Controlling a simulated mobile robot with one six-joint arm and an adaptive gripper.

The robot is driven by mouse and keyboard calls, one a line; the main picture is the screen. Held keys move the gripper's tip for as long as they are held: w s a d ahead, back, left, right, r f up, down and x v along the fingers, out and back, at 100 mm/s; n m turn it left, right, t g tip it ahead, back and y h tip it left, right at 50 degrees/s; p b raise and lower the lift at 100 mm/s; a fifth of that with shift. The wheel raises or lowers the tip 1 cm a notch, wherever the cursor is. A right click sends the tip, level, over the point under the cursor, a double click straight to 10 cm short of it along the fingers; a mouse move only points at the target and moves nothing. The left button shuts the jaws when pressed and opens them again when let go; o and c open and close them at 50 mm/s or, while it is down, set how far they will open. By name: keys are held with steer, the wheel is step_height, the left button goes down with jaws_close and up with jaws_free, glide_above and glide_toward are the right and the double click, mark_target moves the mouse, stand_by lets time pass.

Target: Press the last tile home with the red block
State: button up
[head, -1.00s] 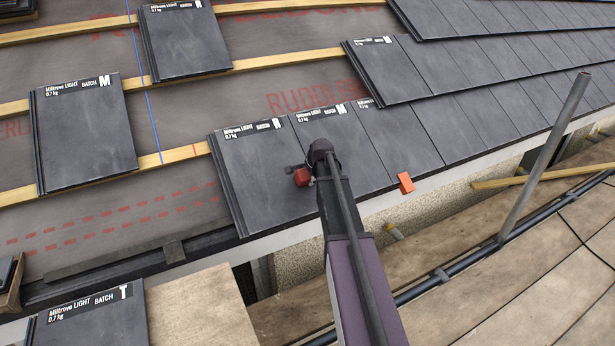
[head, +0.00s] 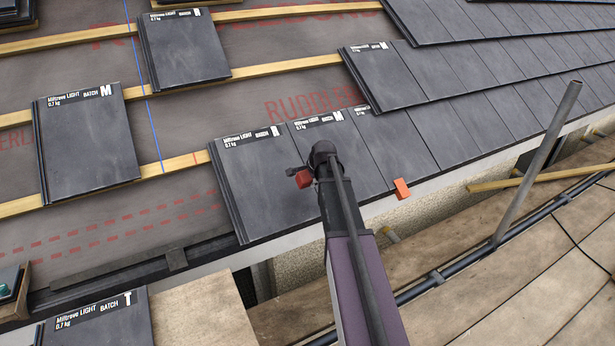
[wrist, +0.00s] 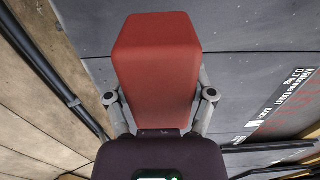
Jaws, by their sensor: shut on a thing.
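The red block (wrist: 157,70) is held between the two grey fingers of my gripper (wrist: 160,108) in the wrist view. In the head view the red block (head: 304,178) shows at the left of my gripper (head: 300,172), over the leftmost tile (head: 255,195) of the lowest row. That tile lies flat beside its right neighbour (head: 357,160), with its label along the top edge. I cannot tell whether the block touches the tile. My arm hides part of the joint between these tiles.
An orange piece (head: 402,188) sits at the eaves edge. Loose tiles (head: 88,145) lie on the battens at left, one (head: 185,50) higher up. A scaffold pole (head: 540,160) rises at right above the boards (head: 520,270). A tile marked T (head: 95,322) lies at bottom left.

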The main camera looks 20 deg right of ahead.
steer(key=shift+p+v, duration=1.3)
steer(key=shift+v, duration=0.5)
step_height(320, 180, up, 28)
steer(key=p, duration=2.8)
